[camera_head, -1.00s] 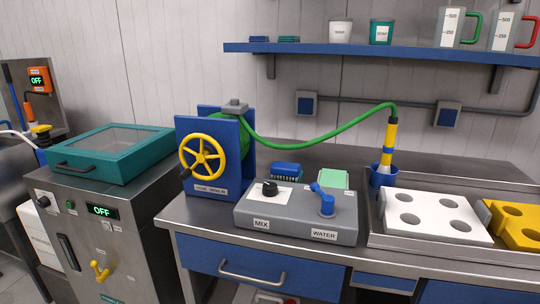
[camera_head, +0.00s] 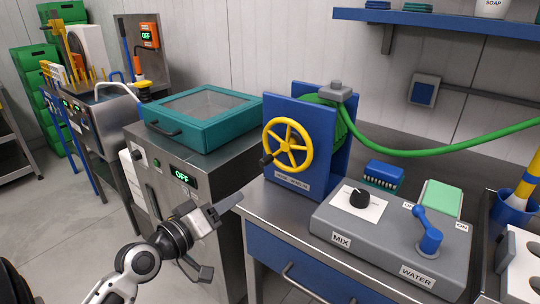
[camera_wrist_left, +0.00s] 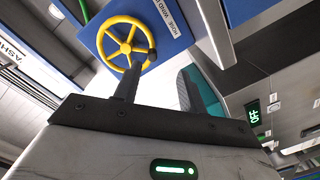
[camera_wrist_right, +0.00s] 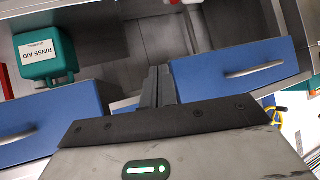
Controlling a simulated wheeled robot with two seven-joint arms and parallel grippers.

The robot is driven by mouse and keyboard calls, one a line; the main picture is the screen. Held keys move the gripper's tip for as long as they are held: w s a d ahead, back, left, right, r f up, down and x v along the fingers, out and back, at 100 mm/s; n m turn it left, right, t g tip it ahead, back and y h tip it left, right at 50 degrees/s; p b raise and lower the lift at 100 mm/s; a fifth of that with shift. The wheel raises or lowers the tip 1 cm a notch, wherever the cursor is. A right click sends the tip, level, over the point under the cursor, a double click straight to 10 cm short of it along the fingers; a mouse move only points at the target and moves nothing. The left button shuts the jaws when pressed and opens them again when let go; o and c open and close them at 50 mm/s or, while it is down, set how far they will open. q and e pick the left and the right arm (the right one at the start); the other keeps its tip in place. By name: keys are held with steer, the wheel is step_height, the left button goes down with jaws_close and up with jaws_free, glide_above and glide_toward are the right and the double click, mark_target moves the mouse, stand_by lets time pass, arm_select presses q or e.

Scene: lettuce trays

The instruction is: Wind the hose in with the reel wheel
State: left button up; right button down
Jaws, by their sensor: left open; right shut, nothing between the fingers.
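The hose reel stands on the counter in a blue frame (camera_head: 317,186). Its yellow spoked wheel (camera_head: 287,147) faces the front left and has a dark handle knob at its lower left. The wheel also shows in the left wrist view (camera_wrist_left: 127,47). The green hose (camera_head: 440,152) runs from the reel's top in a sagging line to the right, out of the picture. My left gripper (camera_head: 214,237) is open and empty, below and left of the wheel, apart from it. My right gripper (camera_wrist_right: 160,84) is shut and empty, by blue drawers.
A grey MIX/WATER box (camera_head: 385,235) with a blue lever stands right of the reel. A teal-lidded cabinet (camera_head: 200,125) with an OFF display stands left. A blue brush (camera_head: 383,174) lies behind the box. In the right wrist view, a teal RINSE AID container (camera_wrist_right: 45,58) stands beside the drawers.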

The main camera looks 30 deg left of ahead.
mark_target(261, 164)
arm_select(q)
steer(key=shift+n+t, duration=0.3)
steer(key=shift+n, duration=0.1)
steer(key=w+p, duration=0.1)
steer(key=w, duration=0.4)
steer(key=w+r+p, duration=0.1)
steer(key=w, duration=0.4)
steer(key=w+r+p, duration=0.1)
steer(key=w, duration=0.5)
steer(key=shift+r, duration=0.1)
steer(key=shift+w, duration=0.1)
jaws_close()
